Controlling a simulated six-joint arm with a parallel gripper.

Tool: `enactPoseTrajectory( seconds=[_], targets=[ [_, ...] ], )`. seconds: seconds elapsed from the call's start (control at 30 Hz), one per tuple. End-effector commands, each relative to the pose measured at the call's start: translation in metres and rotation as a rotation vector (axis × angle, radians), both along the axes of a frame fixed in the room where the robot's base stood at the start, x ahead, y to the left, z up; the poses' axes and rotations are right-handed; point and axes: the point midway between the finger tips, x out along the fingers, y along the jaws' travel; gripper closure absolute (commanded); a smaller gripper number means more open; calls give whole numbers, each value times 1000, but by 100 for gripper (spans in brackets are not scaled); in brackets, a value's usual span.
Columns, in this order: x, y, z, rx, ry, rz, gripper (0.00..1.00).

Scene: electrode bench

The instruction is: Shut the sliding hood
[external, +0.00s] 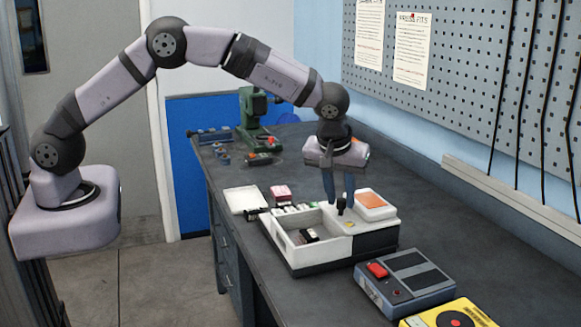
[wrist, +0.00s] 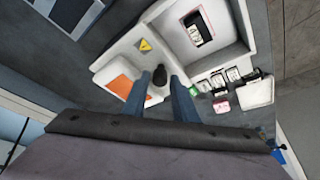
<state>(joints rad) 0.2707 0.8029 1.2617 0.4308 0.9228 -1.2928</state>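A white box-shaped unit with a dark lower body (external: 320,262) stands on the bench. Its compartment (external: 303,240) is uncovered, with a dark, red-marked block (external: 309,235) inside; the block also shows in the wrist view (wrist: 196,28). The sliding hood seems to be the white top part beside the compartment, with an orange panel (external: 370,200), also seen in the wrist view (wrist: 122,85). A black knob (external: 341,209) stands upright near a yellow warning mark. My gripper (wrist: 161,76) is open, fingers pointing down on either side of the knob (wrist: 159,73), with small gaps showing.
A white tray (external: 246,200), a pink block (external: 280,192) and several small cells lie left of the unit. A grey device (external: 405,282) and a yellow device (external: 450,315) stand in front. A green press (external: 254,120) stands farther back.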

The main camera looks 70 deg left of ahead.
Motion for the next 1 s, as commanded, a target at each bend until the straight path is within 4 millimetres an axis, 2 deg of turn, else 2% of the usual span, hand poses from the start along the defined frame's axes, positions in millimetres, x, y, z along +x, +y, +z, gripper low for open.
enactPoseTrajectory(
  seconds=[0.33, 0.37, 0.47, 0.77, 1.0],
  targets=[
    [1, 1, -5, -1, -1, 0, 74],
    [1, 1, -5, -1, -1, 0, 77],
    [1, 1, -5, 0, 0, -1, 100],
    [-6, 1, -6, 0, 0, -1, 100],
    [-38, 0, -8, 0, -1, -3, 100]
  ],
)
